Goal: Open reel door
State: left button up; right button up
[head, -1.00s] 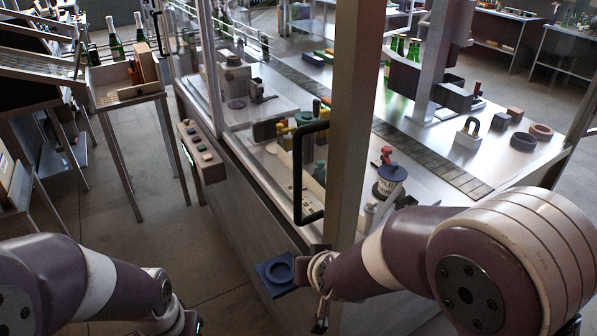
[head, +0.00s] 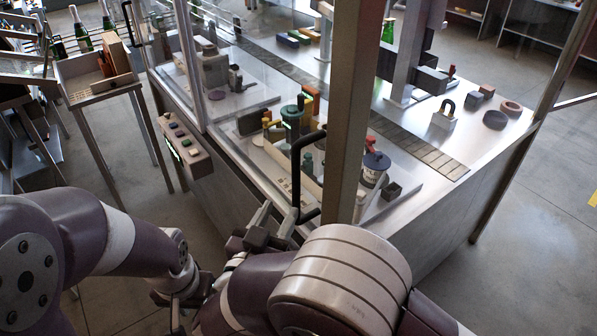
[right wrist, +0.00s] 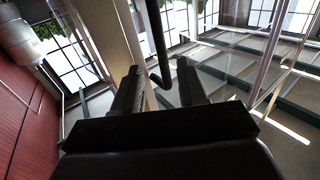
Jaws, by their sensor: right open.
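The reel door is a clear glass panel on the near side of the machine, beside a wide metal post (head: 352,110). Its black bar handle (head: 296,170) stands upright next to the post, and the door appears closed. My right gripper (head: 275,218) is open at the lower end of the handle. In the right wrist view the handle (right wrist: 157,45) comes down between and beyond the two spread fingers (right wrist: 160,85); I cannot tell whether they touch it. My left gripper (head: 175,305) is low at the left, partly hidden, and its jaws are unclear.
A button box (head: 185,145) juts from the machine's left side. A side table (head: 95,80) with bottles stands at the far left. Behind the glass are a tub (head: 375,168) and several small parts. The floor between table and machine is free.

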aim_at(295, 184)
jog(key=p+x, duration=0.3)
jog(key=x, duration=0.6)
jog(key=shift+w, duration=0.15)
jog(key=shift+w+d, duration=0.2)
jog(key=shift+w, duration=0.1)
jog(key=shift+f, duration=0.1)
grip_shut()
